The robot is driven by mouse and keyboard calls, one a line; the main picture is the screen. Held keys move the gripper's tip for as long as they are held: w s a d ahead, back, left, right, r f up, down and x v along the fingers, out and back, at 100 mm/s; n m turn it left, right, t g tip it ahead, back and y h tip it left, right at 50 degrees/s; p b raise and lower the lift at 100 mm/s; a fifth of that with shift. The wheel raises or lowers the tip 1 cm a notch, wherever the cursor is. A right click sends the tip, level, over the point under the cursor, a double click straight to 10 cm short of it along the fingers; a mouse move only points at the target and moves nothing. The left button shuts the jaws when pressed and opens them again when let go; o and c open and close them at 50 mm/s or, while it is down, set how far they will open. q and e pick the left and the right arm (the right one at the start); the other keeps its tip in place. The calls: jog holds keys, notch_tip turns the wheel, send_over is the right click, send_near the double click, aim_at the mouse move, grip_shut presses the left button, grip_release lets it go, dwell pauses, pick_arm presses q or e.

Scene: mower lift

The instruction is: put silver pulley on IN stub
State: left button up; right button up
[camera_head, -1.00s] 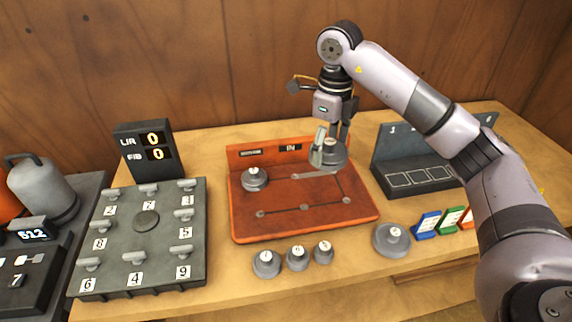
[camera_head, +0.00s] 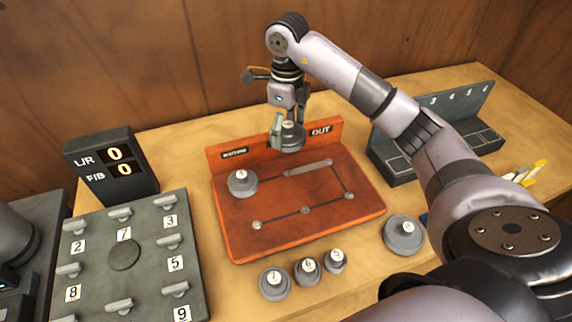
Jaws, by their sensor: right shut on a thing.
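My right gripper (camera_head: 289,117) is shut on a silver pulley (camera_head: 292,140) with a small round label on top. It holds the pulley in the air over the back edge of the orange-red board (camera_head: 285,238). The IN label is hidden behind the gripper; the OUT label (camera_head: 320,130) shows to its right. A stub (camera_head: 287,172) at the left end of a grey bar (camera_head: 310,166) stands below the held pulley, apart from it. Another grey pulley (camera_head: 242,183) sits at the board's back left. My left gripper is not in view.
A dark numbered rack (camera_head: 395,160) is at the right. A grey panel with levers (camera_head: 125,285) and a display (camera_head: 112,165) are at the left.

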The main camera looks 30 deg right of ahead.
jog(key=p, duration=0.2)
send_over(287, 173)
notch_tip(287, 173, down, 8)
jog(key=shift+f, duration=0.1)
notch_tip(287, 173, down, 4)
jog(key=shift+a+r+p, duration=0.1)
jog(key=shift+p, duration=0.2)
jog(key=shift+f, duration=0.35)
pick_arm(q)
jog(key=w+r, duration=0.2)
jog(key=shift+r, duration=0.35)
pick_arm(e)
jog(key=o, duration=0.9)
jog(key=shift+f, duration=0.15)
jog(key=shift+o, duration=1)
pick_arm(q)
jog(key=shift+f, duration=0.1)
